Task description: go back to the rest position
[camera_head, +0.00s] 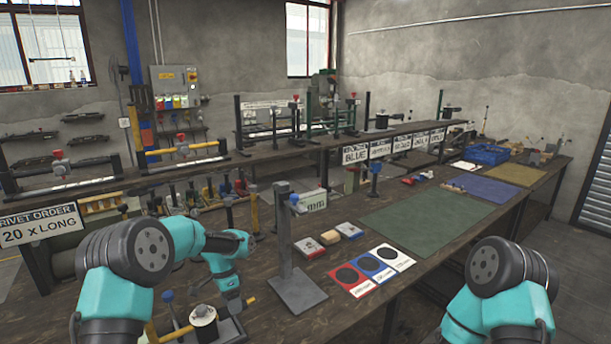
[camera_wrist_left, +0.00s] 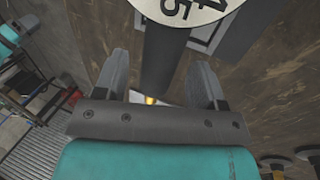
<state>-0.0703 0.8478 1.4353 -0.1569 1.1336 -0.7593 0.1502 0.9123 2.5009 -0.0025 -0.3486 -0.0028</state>
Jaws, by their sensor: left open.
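My left gripper (camera_head: 236,306) hangs low over the bench at the lower left of the head view, beside a short white-topped cylinder (camera_head: 203,316). In the left wrist view my left gripper (camera_wrist_left: 162,78) has its two fingers spread wide apart, with nothing clamped between them. Beyond the fingers there is a dark post under a white disc with black digits (camera_wrist_left: 185,8), partly cut off by the top edge. My right arm shows at the lower right of the head view, but its gripper is out of view.
A grey press stand (camera_head: 300,290) rises just right of my left gripper. Red, blue and white cards (camera_head: 370,269) lie before a clear green mat (camera_head: 425,221). A blue crate (camera_head: 487,153) stands further back. Several presses line the raised shelf (camera_head: 265,157).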

